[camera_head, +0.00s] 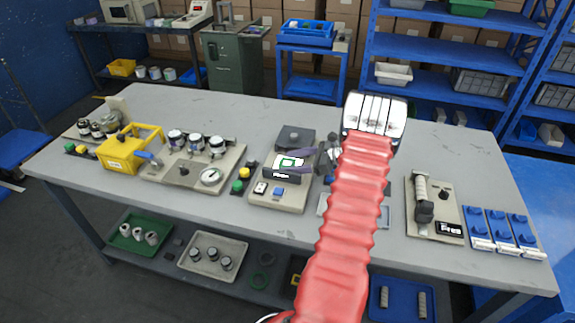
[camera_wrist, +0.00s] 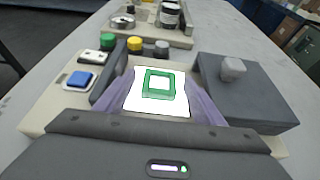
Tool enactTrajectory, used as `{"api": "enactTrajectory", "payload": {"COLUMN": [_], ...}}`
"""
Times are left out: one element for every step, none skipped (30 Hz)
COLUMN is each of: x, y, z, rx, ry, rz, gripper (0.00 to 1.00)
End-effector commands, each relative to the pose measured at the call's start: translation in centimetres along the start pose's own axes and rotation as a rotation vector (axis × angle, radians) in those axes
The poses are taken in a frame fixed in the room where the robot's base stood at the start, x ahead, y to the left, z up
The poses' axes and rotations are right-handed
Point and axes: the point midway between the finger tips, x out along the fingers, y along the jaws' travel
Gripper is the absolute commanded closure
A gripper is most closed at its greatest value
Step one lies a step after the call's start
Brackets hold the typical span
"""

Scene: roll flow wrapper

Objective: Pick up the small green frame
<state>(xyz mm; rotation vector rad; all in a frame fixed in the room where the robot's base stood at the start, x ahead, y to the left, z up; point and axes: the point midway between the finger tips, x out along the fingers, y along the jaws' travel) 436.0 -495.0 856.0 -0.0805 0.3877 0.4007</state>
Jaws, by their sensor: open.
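The small green frame (camera_head: 289,162) is a flat square ring with a white middle. It lies on a bright white panel (camera_head: 273,161) of a beige device on the table. In the wrist view the green frame (camera_wrist: 159,84) lies on the lit white panel (camera_wrist: 138,102), close ahead of my gripper. My gripper (camera_head: 305,162) is open, with its purple fingers on either side of the panel; in the wrist view the fingers (camera_wrist: 160,95) flank the green frame with gaps on both sides. Nothing is held. Whether the fingertips touch the panel, I cannot tell.
The beige device (camera_head: 278,202) carries a blue button (camera_wrist: 80,79) and a dark grey block (camera_wrist: 245,90) right of the panel. Green and yellow knobs (camera_wrist: 135,43) stand beyond it. A yellow bin (camera_head: 125,152) is at left. Bare table lies at right (camera_head: 460,155).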

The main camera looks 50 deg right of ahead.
Motion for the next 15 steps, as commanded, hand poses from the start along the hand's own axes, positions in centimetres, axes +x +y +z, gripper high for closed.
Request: {"api": "enactTrajectory", "payload": {"x": [0.01,0.01,0.01,0.01,0.01,0.01,0.01,0.01,0.00,0.00,0.00,0.00,0.00,0.00,0.00], "y": [0.01,0.01,0.01,0.01,0.02,0.01,0.01,0.01,0.01,0.00,0.00,0.00,0.00,0.00,0.00], "z": [-0.02,-0.02,-0.02,-0.02,-0.02,-0.02,-0.02,-0.02,-0.02,-0.02,-0.02,-0.01,-0.01,-0.01,-0.01], "rx": [0.000,0.000,0.000,0.000,0.000,0.000,0.000,0.000,0.000,0.000,0.000,0.000,0.000,0.000,0.000], "ry": [0.000,0.000,0.000,0.000,0.000,0.000,0.000,0.000,0.000,0.000,0.000,0.000,0.000,0.000,0.000], "rz": [0.000,0.000,0.000,0.000,0.001,0.000,0.000,0.000,0.000,0.000,0.000,0.000,0.000,0.000,0.000], "gripper": [0.38,0.38,0.38,0.40,0.42,0.45,0.47,0.49,0.52,0.54,0.56,0.59,0.61,0.63,0.66]}}
